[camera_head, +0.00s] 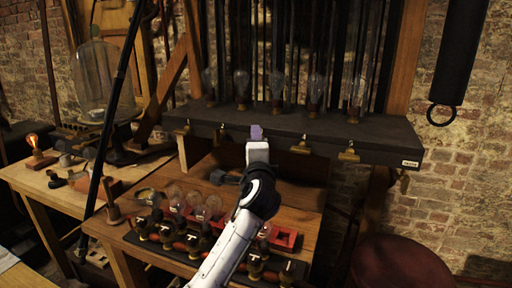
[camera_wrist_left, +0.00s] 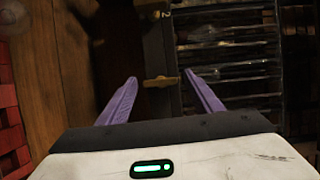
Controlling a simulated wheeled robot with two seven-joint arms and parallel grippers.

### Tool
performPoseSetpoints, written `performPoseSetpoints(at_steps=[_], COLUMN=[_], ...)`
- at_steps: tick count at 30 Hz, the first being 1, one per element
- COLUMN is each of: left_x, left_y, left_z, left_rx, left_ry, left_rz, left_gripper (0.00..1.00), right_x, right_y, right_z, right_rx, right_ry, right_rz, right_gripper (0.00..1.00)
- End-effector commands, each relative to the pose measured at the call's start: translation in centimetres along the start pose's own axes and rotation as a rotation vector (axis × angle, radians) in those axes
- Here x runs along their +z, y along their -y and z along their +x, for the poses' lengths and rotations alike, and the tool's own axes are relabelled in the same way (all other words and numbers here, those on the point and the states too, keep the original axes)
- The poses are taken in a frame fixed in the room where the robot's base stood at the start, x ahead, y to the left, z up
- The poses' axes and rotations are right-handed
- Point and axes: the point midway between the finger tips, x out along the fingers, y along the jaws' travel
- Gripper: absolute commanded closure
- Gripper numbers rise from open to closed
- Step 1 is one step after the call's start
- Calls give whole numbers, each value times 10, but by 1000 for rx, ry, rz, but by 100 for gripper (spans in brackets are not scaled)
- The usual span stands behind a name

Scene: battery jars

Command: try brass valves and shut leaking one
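Several brass valves stick out along the front edge of a dark shelf (camera_head: 390,142). In the head view one valve (camera_head: 183,129) is at the left, another (camera_head: 301,147) is right of centre and a third (camera_head: 349,154) is near the right end. My left gripper (camera_head: 257,131) is at the shelf's front edge, hiding that part. In the left wrist view its purple fingers are open, with a brass valve (camera_wrist_left: 160,81) seen between the tips. I cannot tell whether they touch it. A number 2 (camera_wrist_left: 166,14) shows on the shelf edge. My right gripper is not in view.
Glass bulbs (camera_head: 242,84) stand on the shelf before dark vertical rods. Below, a wooden table (camera_head: 300,195) carries a red rack (camera_head: 285,236) with glass jars and brass fittings. A round red stool (camera_head: 400,262) stands at the lower right.

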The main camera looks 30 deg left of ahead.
Motion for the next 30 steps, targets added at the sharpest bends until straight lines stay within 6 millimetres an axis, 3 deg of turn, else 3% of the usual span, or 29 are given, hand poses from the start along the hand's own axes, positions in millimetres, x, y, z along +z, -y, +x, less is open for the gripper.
performPoseSetpoints(at_steps=[8, 21, 30], left_x=[-1, 0, 0], left_y=[-1, -1, 0], left_z=[-14, -92, -104], left_rx=[-1, 1, 0], left_ry=[-3, -1, 0], left_rz=[0, -1, 1], left_gripper=[41, 41, 41], right_x=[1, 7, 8], right_y=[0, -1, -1], right_z=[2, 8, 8], right_rx=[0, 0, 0], right_ry=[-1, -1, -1], right_rz=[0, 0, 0], right_gripper=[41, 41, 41])
